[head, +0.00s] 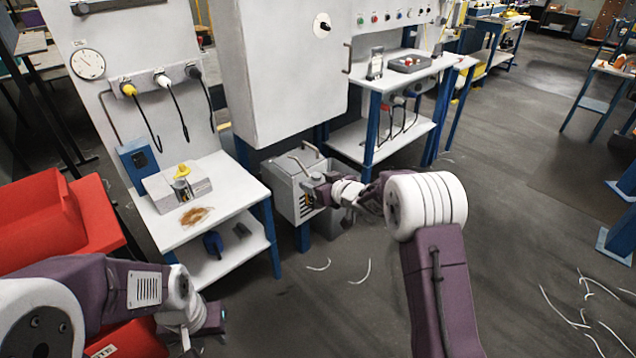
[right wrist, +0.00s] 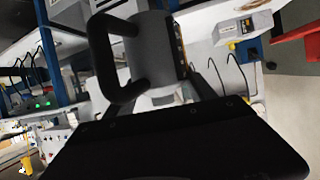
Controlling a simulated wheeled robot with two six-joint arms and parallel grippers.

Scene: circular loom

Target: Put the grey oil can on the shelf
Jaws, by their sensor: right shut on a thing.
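My right gripper (head: 318,190) is in front of a grey box-shaped cabinet, right of the small white table. In the right wrist view it is shut on a grey cylindrical can (right wrist: 150,50) with a thick black handle (right wrist: 105,50), which looks like the grey oil can. In the head view I cannot make the can out clearly against the gripper and the cabinet. My left gripper (head: 208,316) is low at the left, apart from the table; its jaws cannot be read. The white table has a lower shelf (head: 205,268) holding a small dark blue object.
The white table top (head: 232,192) bears a brown stain (head: 195,216) and a grey box (head: 165,193) with a yellow-topped item. The grey cabinet (head: 285,178) stands beside it. Red bins (head: 40,225) are at left. White strips (head: 362,272) lie on the open floor.

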